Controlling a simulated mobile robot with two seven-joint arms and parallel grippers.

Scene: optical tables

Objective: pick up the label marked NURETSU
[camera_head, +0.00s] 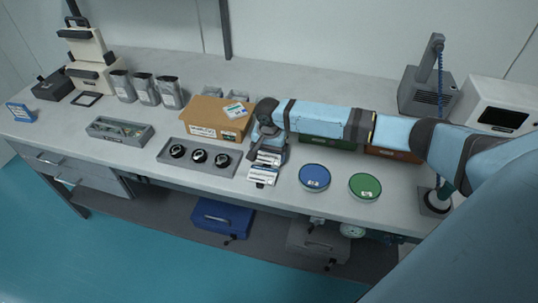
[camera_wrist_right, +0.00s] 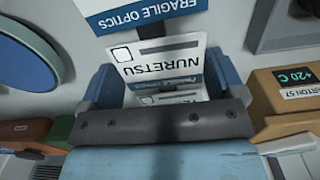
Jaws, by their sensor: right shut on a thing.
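The label marked NURETSU (camera_wrist_right: 150,65) is white with a blue band and dark print, and it reads upside down in the right wrist view. My right gripper (camera_wrist_right: 160,88) has its blue fingers on either side of this label and is shut on it. In the head view my right gripper (camera_head: 268,140) is over the far end of a row of labels, and its wrist partly hides them. A FRAGILE OPTICS label (camera_wrist_right: 145,15) lies beside it at the top of the wrist view. My left gripper is not in view.
A cardboard carton (camera_head: 215,117) and a grey tray with three black round parts (camera_head: 198,169) stand left of the labels. A blue disc (camera_head: 314,177) and a green disc (camera_head: 365,186) lie to the right. Bare table shows around the discs.

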